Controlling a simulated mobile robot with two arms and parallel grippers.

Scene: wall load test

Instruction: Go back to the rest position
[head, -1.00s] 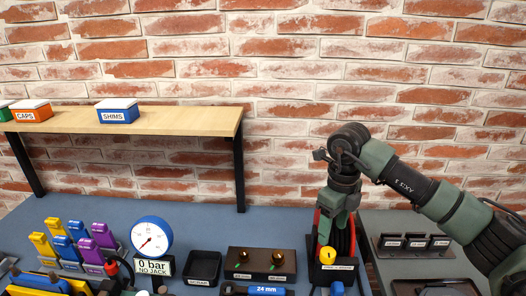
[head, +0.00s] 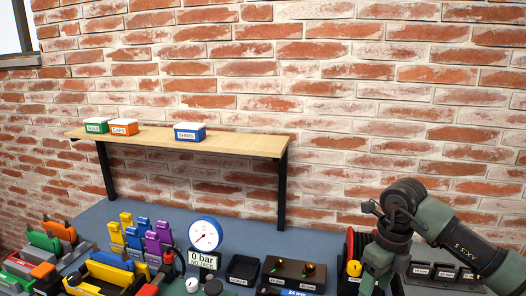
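My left gripper and arm are not clearly seen in the head view. Neither gripper can be seen holding anything.
A wooden shelf (head: 240,142) carries green, orange and blue boxes. On the blue bench (head: 98,212) stand a round gauge (head: 205,233) reading 0 bar, coloured clamps, a black tray (head: 242,269) and a dark block (head: 294,271) with fittings. The brick wall rises behind.

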